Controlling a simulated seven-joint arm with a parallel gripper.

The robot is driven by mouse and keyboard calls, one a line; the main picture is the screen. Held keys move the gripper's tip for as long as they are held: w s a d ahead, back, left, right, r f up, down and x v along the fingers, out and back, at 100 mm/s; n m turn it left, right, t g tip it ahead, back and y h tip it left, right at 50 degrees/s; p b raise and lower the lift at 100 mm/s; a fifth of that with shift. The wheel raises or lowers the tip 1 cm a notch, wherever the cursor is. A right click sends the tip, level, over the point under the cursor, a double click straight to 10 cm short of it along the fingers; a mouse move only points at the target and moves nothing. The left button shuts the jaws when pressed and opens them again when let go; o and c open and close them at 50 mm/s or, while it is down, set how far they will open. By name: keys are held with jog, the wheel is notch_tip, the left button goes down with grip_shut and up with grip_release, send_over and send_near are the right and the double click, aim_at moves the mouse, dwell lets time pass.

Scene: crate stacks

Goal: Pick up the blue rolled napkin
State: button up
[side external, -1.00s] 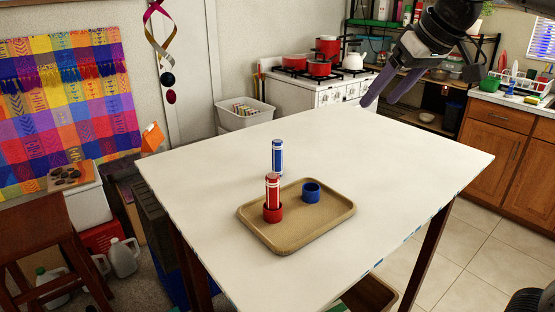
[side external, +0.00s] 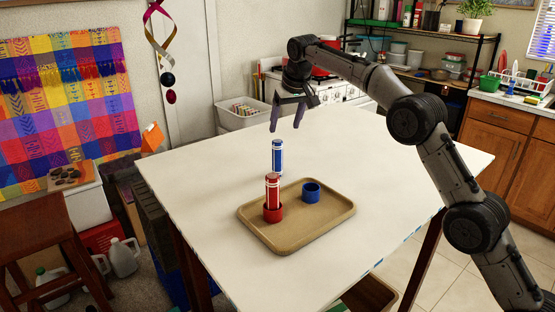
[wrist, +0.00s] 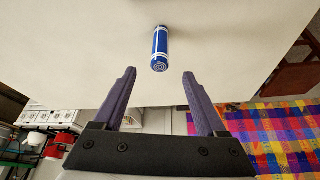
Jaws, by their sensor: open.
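The blue rolled napkin (side external: 277,157) stands upright on the white table behind the tray, with white bands around it. In the wrist view the napkin (wrist: 160,48) shows just beyond and between my fingertips, not touched. My gripper (side external: 286,129) is open and empty, pointing down above and slightly behind the napkin in the side view. Its two purple fingers (wrist: 160,74) are apart in the wrist view.
A tan tray (side external: 325,228) holds a red rolled napkin (side external: 272,187) upright in a red ring (side external: 272,214) and an empty blue ring (side external: 311,193).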

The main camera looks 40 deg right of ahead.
aim_at(278, 157)
jog(key=x, duration=1.4)
jog(key=shift+s+a+f, duration=0.1)
jog(key=shift+s+f, duration=0.1)
jog(key=shift+f, duration=0.05)
grip_shut()
